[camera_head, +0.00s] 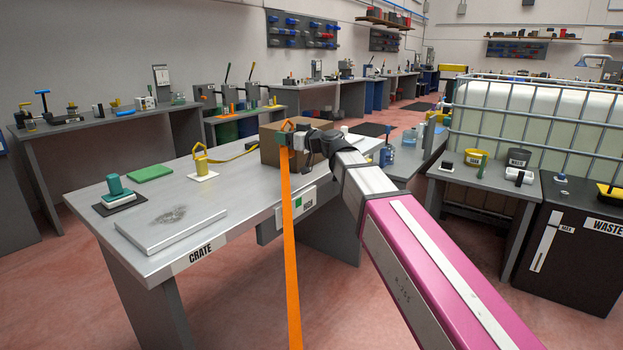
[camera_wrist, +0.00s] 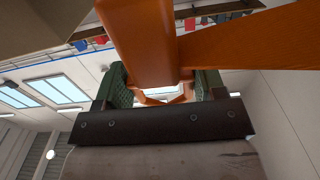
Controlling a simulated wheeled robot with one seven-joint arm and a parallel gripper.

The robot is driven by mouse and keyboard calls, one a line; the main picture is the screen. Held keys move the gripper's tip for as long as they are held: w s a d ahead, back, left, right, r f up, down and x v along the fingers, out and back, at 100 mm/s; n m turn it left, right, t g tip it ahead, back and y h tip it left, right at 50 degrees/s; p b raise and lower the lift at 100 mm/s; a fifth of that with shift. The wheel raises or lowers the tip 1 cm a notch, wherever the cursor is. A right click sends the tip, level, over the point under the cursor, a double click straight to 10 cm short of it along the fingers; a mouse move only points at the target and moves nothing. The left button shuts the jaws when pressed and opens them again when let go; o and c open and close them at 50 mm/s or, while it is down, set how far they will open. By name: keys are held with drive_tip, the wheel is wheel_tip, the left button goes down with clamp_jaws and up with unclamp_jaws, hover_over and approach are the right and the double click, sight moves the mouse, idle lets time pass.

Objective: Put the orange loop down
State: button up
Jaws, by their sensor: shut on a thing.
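The orange loop (camera_head: 287,125) is held in my gripper (camera_head: 282,138), above the metal table marked CRATE (camera_head: 100,215) and in front of the cardboard box (camera_head: 268,153). A long orange strap (camera_head: 291,240) hangs from it, past the table's front edge and out of the picture at the bottom. In the wrist view, the green pads of my gripper (camera_wrist: 163,88) stand on either side of the orange loop (camera_wrist: 145,45), with its strap (camera_wrist: 245,42) running off to the right. Whether the loop touches the box cannot be told.
On the table are a yellow loop (camera_head: 201,163) on a white pad, its yellow strap (camera_head: 240,154) reaching the box, a green pad (camera_head: 150,173), a teal-handled piece (camera_head: 115,187) and a grey plate (camera_head: 170,232). Bare tabletop lies around them. A caged tank (camera_head: 540,120) stands right.

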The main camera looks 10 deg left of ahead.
drive_tip(key=shift+w+d+f, duration=0.9)
drive_tip(key=shift+w+f, duration=0.85)
drive_tip(key=shift+w+d+f, duration=0.9)
drive_tip(key=shift+w+f, duration=0.8)
drive_tip(key=shift+f, duration=0.1)
drive_tip(key=shift+w+d+f, duration=0.9)
drive_tip(key=shift+w+f, duration=0.85)
drive_tip(key=shift+f, duration=0.2)
drive_tip(key=o, duration=1.1)
